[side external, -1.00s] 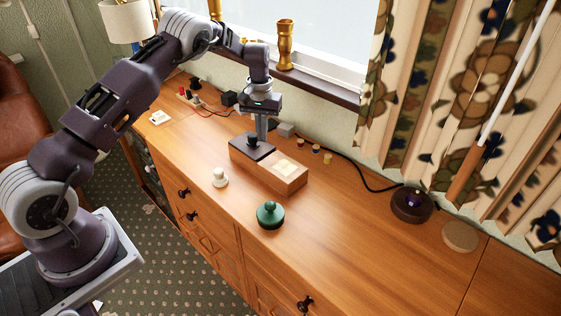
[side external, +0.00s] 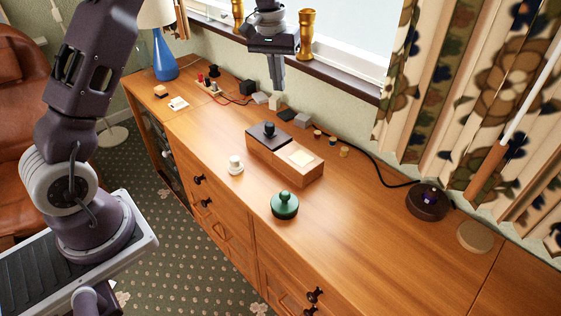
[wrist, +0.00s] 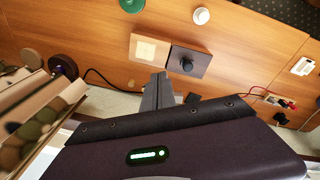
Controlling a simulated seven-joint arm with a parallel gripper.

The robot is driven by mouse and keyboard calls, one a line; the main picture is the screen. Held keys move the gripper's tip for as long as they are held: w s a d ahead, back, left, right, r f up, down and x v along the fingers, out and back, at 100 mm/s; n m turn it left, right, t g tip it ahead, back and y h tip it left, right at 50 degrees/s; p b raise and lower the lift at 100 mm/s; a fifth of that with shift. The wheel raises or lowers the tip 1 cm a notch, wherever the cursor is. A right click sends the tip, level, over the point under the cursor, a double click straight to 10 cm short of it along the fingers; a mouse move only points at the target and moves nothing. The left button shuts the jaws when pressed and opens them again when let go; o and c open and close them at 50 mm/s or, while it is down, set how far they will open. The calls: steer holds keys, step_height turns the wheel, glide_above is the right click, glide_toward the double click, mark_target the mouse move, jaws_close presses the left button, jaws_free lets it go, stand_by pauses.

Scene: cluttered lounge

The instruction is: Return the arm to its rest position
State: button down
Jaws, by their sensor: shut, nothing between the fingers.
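My gripper (side external: 277,84) is shut and empty, raised well above the back of the wooden cabinet in the side view. In the wrist view its closed fingers (wrist: 157,92) point toward the cabinet top. Below it stands a wooden box (side external: 300,177) with a pale square inset on its right part and a dark plate (side external: 259,139) with a black knob on its left part. The wrist view also shows the box (wrist: 149,54) and the dark plate (wrist: 192,67). The gripper is apart from both.
A green knobbed piece (side external: 285,206) and a white knobbed piece (side external: 235,167) stand in front of the box. A dark round base (side external: 427,204) and a tan disc (side external: 475,237) lie right. A gold vase (side external: 306,35) stands at the window; patterned curtains (side external: 470,90) hang right.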

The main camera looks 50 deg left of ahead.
steer(key=s+d+r+m+t, duration=0.1)
steer(key=s+d+r, duration=0.3)
steer(key=s+r, duration=0.3)
steer(key=s+d+r+m+t, duration=0.1)
steer(key=s+d+r, duration=0.45)
steer(key=s, duration=0.45)
steer(key=s+d+f+m+t, duration=0.2)
steer(key=s+f+m, duration=0.1)
steer(key=s, duration=1.3)
steer(key=shift+s+d, duration=0.2)
steer(key=shift+s, duration=0.2)
